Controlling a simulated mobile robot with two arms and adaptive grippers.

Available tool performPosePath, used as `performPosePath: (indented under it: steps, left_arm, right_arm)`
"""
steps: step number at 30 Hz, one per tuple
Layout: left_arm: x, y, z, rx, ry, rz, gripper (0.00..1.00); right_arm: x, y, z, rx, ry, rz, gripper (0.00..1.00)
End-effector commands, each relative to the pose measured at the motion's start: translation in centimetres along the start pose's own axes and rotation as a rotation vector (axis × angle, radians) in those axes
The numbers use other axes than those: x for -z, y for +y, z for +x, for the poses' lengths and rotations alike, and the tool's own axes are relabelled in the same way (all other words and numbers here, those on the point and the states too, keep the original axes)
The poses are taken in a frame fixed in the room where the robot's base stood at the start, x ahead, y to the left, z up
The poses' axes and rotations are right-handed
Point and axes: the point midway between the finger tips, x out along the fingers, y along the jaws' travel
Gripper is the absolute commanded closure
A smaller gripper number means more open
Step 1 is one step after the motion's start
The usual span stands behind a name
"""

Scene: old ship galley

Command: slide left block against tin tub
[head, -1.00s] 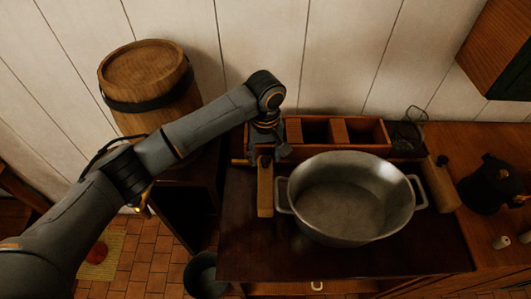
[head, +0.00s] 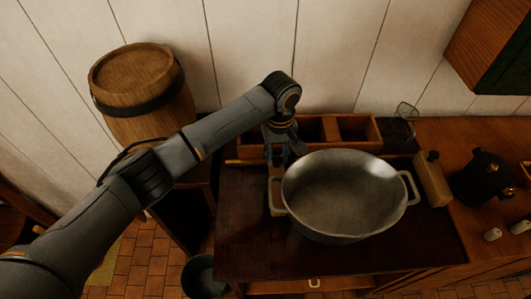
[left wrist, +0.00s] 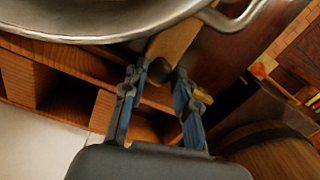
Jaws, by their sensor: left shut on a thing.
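The tin tub (head: 345,200) is a wide grey metal pot with two side handles, standing on the dark counter top. The left block (head: 276,185) is a narrow wooden piece at the tub's left side, by its left handle. In the left wrist view the block (left wrist: 173,40) runs close under the tub's rim (left wrist: 100,35); I cannot tell whether they touch. My left gripper (head: 281,156) is shut on the block's far end, and its fingers (left wrist: 160,72) sit either side of a dark knob there. My right gripper is not in view.
A wooden compartment box (head: 352,130) stands behind the tub. A second wooden block (head: 433,180) is at the tub's right, with a dark kettle (head: 482,180) beyond. A barrel (head: 140,90) stands at the left. The counter left of the block (head: 240,215) is clear.

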Motion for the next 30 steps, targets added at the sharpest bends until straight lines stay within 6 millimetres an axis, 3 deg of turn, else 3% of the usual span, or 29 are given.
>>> performPosePath:
  steps: [8,9,12,23,30]
  left_arm:
    - [0.0,0.0,0.0,0.001,0.0,0.002,1.0]
    - [0.0,0.0,0.0,0.001,-0.001,0.002,0.63]
    - [0.0,0.0,0.0,0.001,0.0,0.002,0.48]
    - [0.0,0.0,-0.5,0.001,0.001,0.001,0.48]
    - [0.1,0.1,-4.7,-0.002,0.003,0.002,0.48]
  right_arm:
    - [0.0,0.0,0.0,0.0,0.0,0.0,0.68]
    - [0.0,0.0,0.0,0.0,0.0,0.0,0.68]
    - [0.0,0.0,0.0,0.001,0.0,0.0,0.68]
    - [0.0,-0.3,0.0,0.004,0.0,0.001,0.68]
    - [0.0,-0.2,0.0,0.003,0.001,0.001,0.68]
